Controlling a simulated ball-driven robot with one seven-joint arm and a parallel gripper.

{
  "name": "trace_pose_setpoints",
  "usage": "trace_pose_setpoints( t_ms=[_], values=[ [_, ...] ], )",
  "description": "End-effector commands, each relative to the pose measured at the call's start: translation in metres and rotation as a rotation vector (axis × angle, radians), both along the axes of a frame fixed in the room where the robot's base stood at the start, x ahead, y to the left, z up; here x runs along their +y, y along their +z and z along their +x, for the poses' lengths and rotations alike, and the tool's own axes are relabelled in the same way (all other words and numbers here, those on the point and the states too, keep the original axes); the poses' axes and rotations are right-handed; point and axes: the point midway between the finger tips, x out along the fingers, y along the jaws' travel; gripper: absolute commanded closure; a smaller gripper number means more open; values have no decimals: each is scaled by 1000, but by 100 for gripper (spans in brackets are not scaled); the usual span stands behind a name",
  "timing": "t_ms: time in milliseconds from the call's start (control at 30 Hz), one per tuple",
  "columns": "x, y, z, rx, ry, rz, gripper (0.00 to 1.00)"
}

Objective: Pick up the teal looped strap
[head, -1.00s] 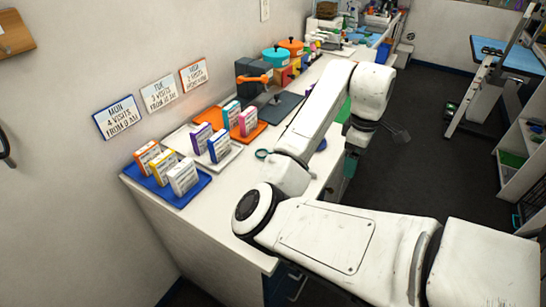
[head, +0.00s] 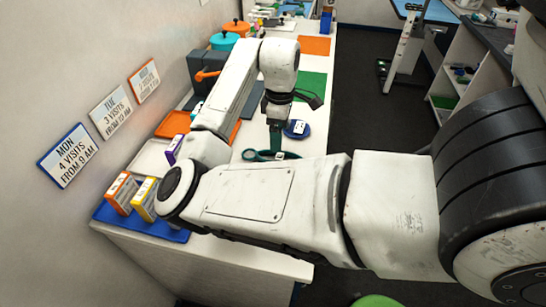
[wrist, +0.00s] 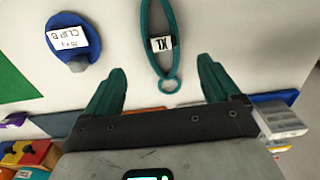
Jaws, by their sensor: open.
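The teal looped strap (wrist: 147,42) lies on the white counter in the wrist view, with a white XL tag and a small ring at its near end. Its far end runs out of the top of the picture. In the head view the strap (head: 250,155) shows beside my arm, partly hidden by it. My gripper (wrist: 160,66) has teal fingers spread apart, one on each side of the strap's ring end in the picture, with nothing between them that I can see held. In the head view my gripper (head: 275,140) points down over the counter near the strap.
A blue round item (wrist: 70,40) with a white label lies left of the strap, near a green mat (head: 308,86). Boxes stand on a blue tray (head: 112,217) at the counter's near end. Pots and an orange tray (head: 172,124) line the wall side.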

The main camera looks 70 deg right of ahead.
Motion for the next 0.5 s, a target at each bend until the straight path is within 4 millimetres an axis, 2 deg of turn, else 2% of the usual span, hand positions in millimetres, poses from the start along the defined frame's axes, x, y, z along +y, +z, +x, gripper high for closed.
trace_pose_setpoints(
  t_ms=[100, 367, 500],
  values=[
    [0, -18, 0, 1, 2, 2, 11],
    [1, -37, 0, 0, 1, 1, 11],
    [4, -55, 1, -1, 1, 2, 11]
  ],
)
